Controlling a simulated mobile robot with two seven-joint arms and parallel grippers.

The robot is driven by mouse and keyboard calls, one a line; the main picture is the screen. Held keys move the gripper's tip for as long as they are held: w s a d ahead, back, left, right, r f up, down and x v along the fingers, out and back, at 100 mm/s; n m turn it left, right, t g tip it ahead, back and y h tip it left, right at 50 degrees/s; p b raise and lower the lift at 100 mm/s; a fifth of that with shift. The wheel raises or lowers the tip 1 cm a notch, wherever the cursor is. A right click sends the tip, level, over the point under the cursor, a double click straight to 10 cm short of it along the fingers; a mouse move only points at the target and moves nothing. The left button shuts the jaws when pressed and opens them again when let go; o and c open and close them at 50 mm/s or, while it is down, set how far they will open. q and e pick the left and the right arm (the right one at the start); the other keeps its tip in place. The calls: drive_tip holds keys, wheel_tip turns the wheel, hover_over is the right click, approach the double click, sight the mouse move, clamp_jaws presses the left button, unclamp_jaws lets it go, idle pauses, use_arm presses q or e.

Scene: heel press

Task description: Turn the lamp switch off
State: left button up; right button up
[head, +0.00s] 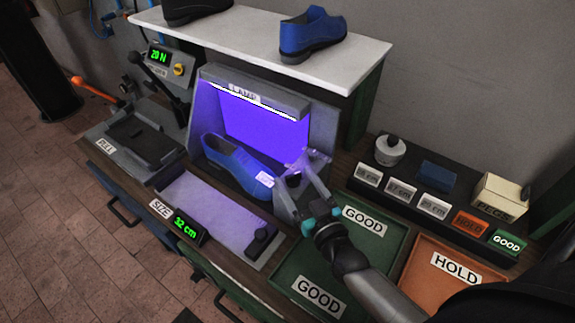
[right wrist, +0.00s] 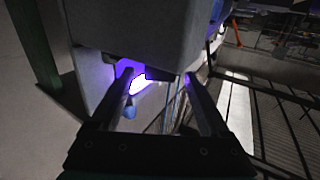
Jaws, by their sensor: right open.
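The grey lamp box (head: 322,122), labelled LAMP, stands on the bench and glows bright violet inside, so the lamp is lit. A blue shoe (head: 232,162) with a white tag sits in its glow. My right gripper (head: 303,163) is open and empty at the box's front right corner. In the right wrist view its two fingers (right wrist: 160,80) reach to the box's edge, and a small dark part (right wrist: 158,73) shows between the tips. I cannot tell whether that is the switch; no switch is clearly visible in the head view. My left gripper is out of view.
Green GOOD trays (head: 276,283) and an orange HOLD tray (head: 415,290) lie under and right of my right arm. A black rack (head: 400,202) of label blocks is behind them. The size gauge (head: 190,228) reads 32 cm. A white shelf (head: 250,40) with shoes overhangs the box.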

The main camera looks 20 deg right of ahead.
sight(292, 174)
drive_tip(key=shift+w, duration=2.5)
clamp_jaws()
